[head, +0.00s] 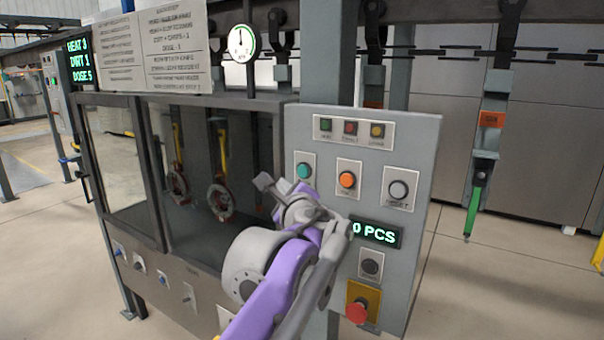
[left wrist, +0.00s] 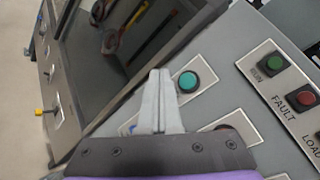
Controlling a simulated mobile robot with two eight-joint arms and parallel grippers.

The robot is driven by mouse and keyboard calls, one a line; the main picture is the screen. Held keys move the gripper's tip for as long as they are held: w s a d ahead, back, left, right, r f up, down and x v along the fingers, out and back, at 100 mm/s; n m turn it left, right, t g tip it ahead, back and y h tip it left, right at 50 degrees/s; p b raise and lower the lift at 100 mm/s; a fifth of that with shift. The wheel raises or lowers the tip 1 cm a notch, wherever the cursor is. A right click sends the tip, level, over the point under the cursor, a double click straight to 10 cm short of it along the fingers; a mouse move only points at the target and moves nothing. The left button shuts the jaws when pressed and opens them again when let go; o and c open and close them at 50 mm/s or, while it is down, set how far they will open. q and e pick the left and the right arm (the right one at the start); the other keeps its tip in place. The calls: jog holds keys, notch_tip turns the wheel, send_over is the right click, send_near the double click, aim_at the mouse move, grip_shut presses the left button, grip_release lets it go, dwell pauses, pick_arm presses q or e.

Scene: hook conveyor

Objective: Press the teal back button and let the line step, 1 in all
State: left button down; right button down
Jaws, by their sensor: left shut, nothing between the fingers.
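The teal button (head: 304,171) sits at the upper left of the grey control panel (head: 420,150). It also shows in the left wrist view (left wrist: 188,81), round and set in a pale plate. My left gripper (head: 265,183) is shut and empty. In the head view its fingertips lie left of and slightly below the teal button. In the left wrist view the closed fingertips (left wrist: 160,74) point just left of the button, with a small gap in the picture. I cannot tell how far they are from the panel face. My right gripper is not in view.
A glazed cabinet (head: 125,160) stands left; hooks hang from an overhead rail (head: 440,12).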

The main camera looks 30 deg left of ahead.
aim_at(303, 171)
pick_arm(q)
jog(key=w, duration=0.5)
jog(key=shift+d+p, duration=0.2)
jog(key=shift+p, duration=0.2)
jog(key=shift+w, duration=0.1)
dwell(1.6)
jog(key=shift+w+p, duration=0.3)
jog(key=shift+w, duration=0.15)
jog(key=shift+s, duration=0.15)
